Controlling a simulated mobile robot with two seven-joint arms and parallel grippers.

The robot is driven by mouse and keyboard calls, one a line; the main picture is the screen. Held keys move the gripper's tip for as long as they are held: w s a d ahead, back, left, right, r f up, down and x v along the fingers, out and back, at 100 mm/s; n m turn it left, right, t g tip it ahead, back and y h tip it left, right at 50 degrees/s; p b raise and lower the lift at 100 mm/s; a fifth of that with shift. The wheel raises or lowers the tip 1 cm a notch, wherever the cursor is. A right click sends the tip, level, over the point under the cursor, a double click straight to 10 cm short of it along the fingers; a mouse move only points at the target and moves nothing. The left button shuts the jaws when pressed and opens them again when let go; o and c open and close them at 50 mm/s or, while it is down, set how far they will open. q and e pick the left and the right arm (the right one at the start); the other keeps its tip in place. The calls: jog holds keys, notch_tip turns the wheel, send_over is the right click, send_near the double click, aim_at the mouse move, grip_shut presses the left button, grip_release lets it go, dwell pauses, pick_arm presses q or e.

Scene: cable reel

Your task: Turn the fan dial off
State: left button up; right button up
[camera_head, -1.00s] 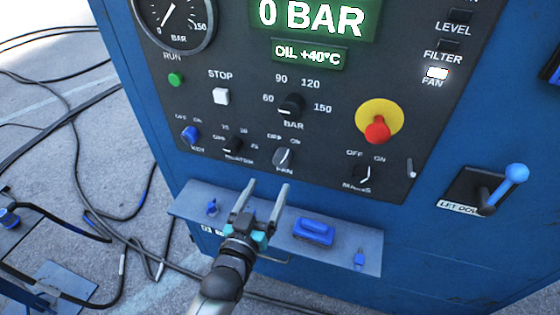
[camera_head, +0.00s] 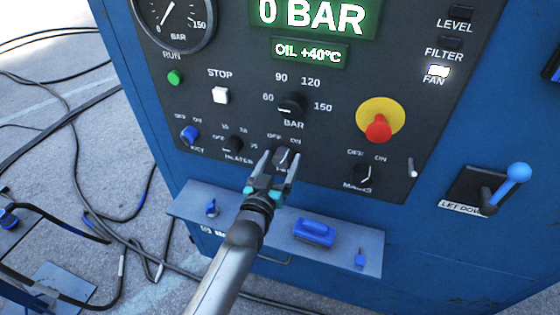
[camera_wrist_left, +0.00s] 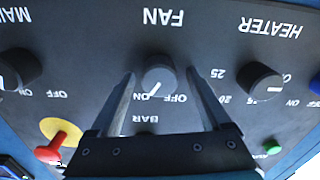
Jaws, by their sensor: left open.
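The fan dial (camera_head: 283,157) is a dark round knob on the black panel, in the row under the BAR dial. In the left wrist view the fan dial (camera_wrist_left: 159,76) shows upside down, grey, with its white pointer line toward the ON label. My left gripper (camera_head: 281,156) is open at the dial. In the left wrist view the fingers of my left gripper (camera_wrist_left: 160,74) stand on either side of the dial with a gap at each side; I cannot tell how far the tips are from the panel. The FAN lamp (camera_head: 438,71) is lit white. My right gripper is not in view.
The heater dial (camera_head: 233,144) and mains dial (camera_head: 362,173) flank the fan dial. A red stop button (camera_head: 378,128) on a yellow base sits to the upper right. A shelf (camera_head: 274,233) with small blue items juts out below.

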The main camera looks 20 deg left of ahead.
pick_arm(q)
jog(key=shift+c, duration=0.3)
grip_shut()
jog(key=shift+n, duration=0.3)
jog(key=shift+n+p, duration=0.5)
jog(key=shift+n, duration=0.4)
jog(key=n, duration=0.2)
jog(key=shift+a+n+p, duration=0.1)
jog(key=shift+n+p, duration=0.2)
jog(key=n, duration=0.3)
jog(key=shift+f+n, duration=0.1)
jog(key=shift+n, duration=1.8)
